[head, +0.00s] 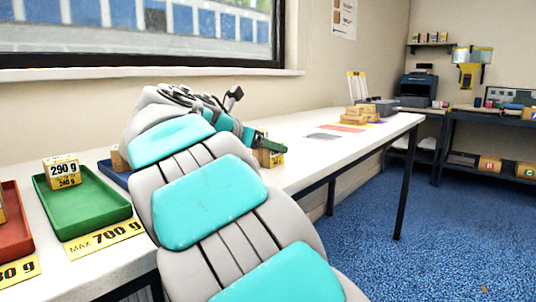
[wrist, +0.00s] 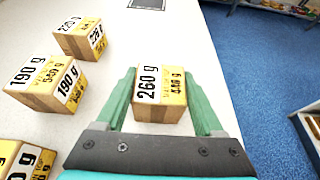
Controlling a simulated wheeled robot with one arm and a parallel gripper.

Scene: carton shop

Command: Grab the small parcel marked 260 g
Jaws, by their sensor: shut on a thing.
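The small parcel marked 260 g (wrist: 147,85) is a brown box with a white label and a yellow label. It sits between the two green fingers of my gripper (wrist: 160,78) in the wrist view, and the fingers are shut on its sides. In the head view my arm hides most of that spot; a green finger (head: 262,143) and part of a parcel (head: 270,158) show at the white table. I cannot tell whether the held parcel touches the table.
Parcels marked 190 g (wrist: 45,82) and 220 g (wrist: 80,40) stand left of my gripper; another (wrist: 25,160) is nearer. A green tray (head: 95,212) holds a 290 g parcel (head: 62,172), beside a red tray (head: 14,235).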

